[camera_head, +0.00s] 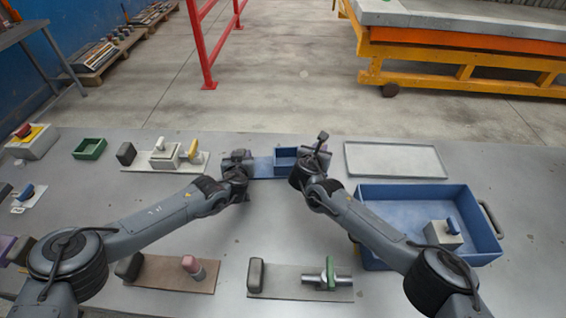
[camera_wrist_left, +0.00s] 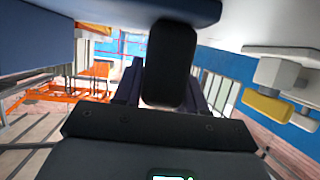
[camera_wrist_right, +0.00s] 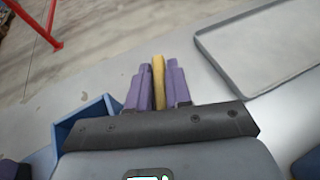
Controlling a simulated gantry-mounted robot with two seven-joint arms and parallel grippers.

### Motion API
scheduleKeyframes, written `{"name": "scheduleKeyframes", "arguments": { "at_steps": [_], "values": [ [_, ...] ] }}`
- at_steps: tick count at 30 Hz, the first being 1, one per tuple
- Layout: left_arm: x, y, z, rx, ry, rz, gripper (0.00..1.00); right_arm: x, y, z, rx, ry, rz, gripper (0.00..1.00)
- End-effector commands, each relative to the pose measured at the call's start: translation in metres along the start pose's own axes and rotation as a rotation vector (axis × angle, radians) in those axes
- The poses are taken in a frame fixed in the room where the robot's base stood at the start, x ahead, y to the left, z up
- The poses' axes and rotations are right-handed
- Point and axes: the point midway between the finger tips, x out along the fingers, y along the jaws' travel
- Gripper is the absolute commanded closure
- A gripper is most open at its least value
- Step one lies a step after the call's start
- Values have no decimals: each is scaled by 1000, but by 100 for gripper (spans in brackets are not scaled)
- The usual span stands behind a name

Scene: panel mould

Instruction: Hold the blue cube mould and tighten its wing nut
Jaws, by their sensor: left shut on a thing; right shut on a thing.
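The blue cube mould (camera_head: 284,157) is an open box on a blue base board (camera_head: 263,168) at the middle of the table. In the right wrist view its wall (camera_wrist_right: 88,122) shows at the left. My left gripper (camera_head: 240,163) is at the board's left end, shut on a dark upright block (camera_wrist_left: 171,62); the blue board (camera_wrist_left: 130,10) shows above it in the left wrist view. My right gripper (camera_head: 304,166) is at the mould's right side. In the right wrist view its purple fingers are shut on a yellow wing nut (camera_wrist_right: 158,80). The nut's stem is hidden.
A white mould (camera_head: 166,157) with a yellow wing nut stands left of my left gripper, beside a green tray (camera_head: 89,149). A flat grey tray (camera_head: 396,146) and a blue crate (camera_head: 400,196) lie to the right. More boards (camera_head: 170,274) lie at the front.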

Motion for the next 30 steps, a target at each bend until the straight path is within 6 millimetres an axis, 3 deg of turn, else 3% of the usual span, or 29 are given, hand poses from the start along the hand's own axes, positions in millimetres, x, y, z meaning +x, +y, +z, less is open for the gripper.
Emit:
{"name": "scheduleKeyframes", "arguments": {
  "at_steps": [9,22,23,24,27,30],
  "values": [
    [0,0,1,1,-1,1,100,0,0,-1,84,0,-208,100],
    [0,0,0,1,-1,0,100,0,-1,0,98,-1,-239,100],
    [0,0,0,1,-1,0,100,0,-1,0,98,-1,-239,80],
    [0,0,0,1,-1,0,100,0,-1,0,98,-1,-239,74],
    [0,0,0,0,-1,0,100,0,-1,0,98,-1,-238,60],
    [0,0,0,0,-1,0,100,0,-1,0,98,-1,-238,60]
  ]
}}
